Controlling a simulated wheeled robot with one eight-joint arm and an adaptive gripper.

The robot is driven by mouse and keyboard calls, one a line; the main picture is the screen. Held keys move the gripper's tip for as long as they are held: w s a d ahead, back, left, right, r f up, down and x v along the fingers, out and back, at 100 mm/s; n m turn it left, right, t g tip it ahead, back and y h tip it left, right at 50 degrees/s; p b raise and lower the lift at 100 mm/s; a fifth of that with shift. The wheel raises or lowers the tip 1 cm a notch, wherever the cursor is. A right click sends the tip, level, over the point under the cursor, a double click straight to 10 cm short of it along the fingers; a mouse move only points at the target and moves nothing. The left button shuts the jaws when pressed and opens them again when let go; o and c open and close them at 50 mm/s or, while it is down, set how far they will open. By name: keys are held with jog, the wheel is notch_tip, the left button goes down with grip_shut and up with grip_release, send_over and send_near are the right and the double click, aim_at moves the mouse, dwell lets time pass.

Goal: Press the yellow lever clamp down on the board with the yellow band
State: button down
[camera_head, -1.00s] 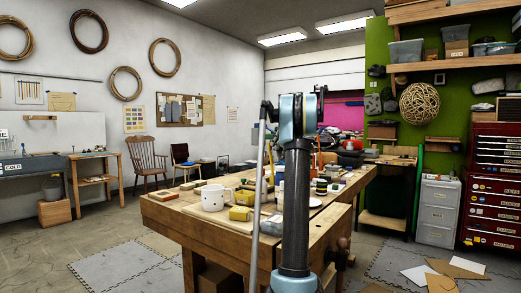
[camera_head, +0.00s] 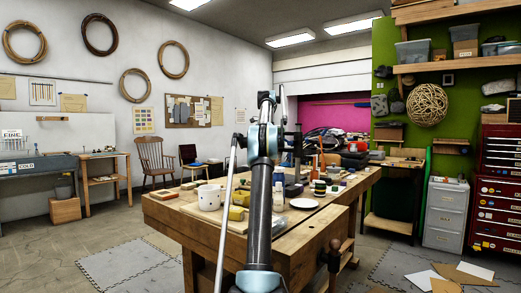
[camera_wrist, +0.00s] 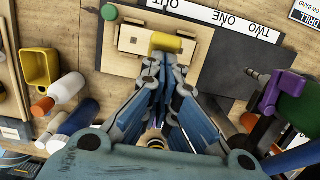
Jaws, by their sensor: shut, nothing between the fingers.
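In the wrist view, a yellow rounded lever end (camera_wrist: 165,42) lies on a pale wooden board (camera_wrist: 130,38) at the top middle. I take it for the lever clamp. I cannot make out a yellow band on the board. In the head view my arm rises in front of the bench, and the clamp cannot be picked out.
The wooden workbench (camera_head: 165,212) carries a white mug (camera_head: 209,197) and a white plate (camera_head: 304,203). In the wrist view, a yellow scoop-like piece (camera_wrist: 38,68) and several bottles lie left. A purple clamp-like part (camera_wrist: 277,92) stands right, near a dark plate (camera_wrist: 232,70).

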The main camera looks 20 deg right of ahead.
jog(key=shift+w+a+f+g+h, duration=0.2)
jog(key=shift+w+a+f+g, duration=0.1)
jog(key=shift+w, duration=0.2)
jog(key=shift+w+a+f+g+h, duration=0.2)
jog(key=shift+w+a+g, duration=0.1)
jog(key=shift+w, duration=0.15)
jog(key=shift+w+a+f, duration=0.45)
jog(key=shift+w+f, duration=0.15)
jog(key=shift+w, duration=0.2)
jog(key=shift+w+a+f, duration=0.65)
jog(key=shift+w+f, duration=0.35)
jog(key=shift+f, duration=1)
jog(key=shift+w+a+f, duration=0.65)
jog(key=shift+w+f, duration=0.35)
jog(key=shift+f, duration=1.05)
jog(key=shift+w+a+f, duration=0.65)
jog(key=shift+w+f, duration=0.35)
jog(key=shift+f, duration=1)
jog(key=shift+s, duration=0.15)
jog(key=shift+r, duration=0.1)
